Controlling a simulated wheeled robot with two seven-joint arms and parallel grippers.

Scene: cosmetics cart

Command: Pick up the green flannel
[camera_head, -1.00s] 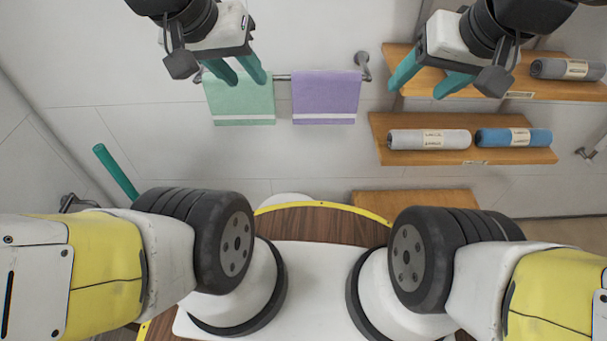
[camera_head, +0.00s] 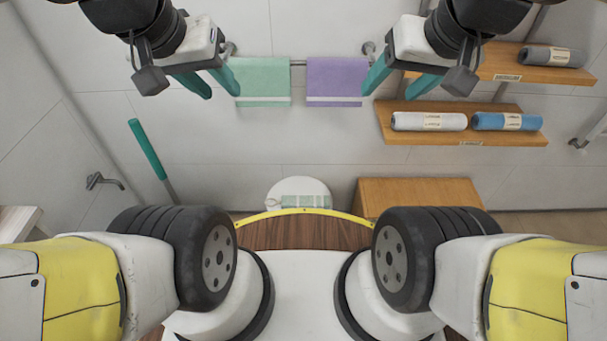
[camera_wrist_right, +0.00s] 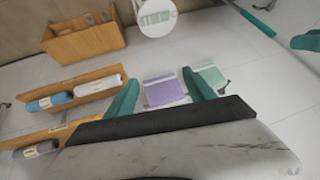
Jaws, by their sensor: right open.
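A green cloth with a pale stripe (camera_head: 264,78) hangs on a wall rail beside a purple one (camera_head: 338,78). In the right wrist view the green cloth (camera_wrist_right: 209,77) shows partly behind a finger, with the purple cloth (camera_wrist_right: 165,91) between the fingers. My left gripper (camera_head: 224,93) is open and empty; one fingertip overlaps the green cloth's left edge in the picture, and I cannot tell how far in front it is. My right gripper (camera_head: 387,95) is open and empty, right of the purple cloth. A folded green-and-white patterned cloth (camera_head: 306,202) lies on a round white stool (camera_head: 286,188).
Wooden shelves on the right hold rolled towels: white (camera_head: 428,121), blue (camera_head: 507,121) and grey (camera_head: 551,56). A wooden box (camera_head: 420,194) stands below. A teal-handled rod (camera_head: 147,150) and a tap (camera_head: 103,182) are at the left. A yellow-edged brown surface (camera_head: 305,233) lies before me.

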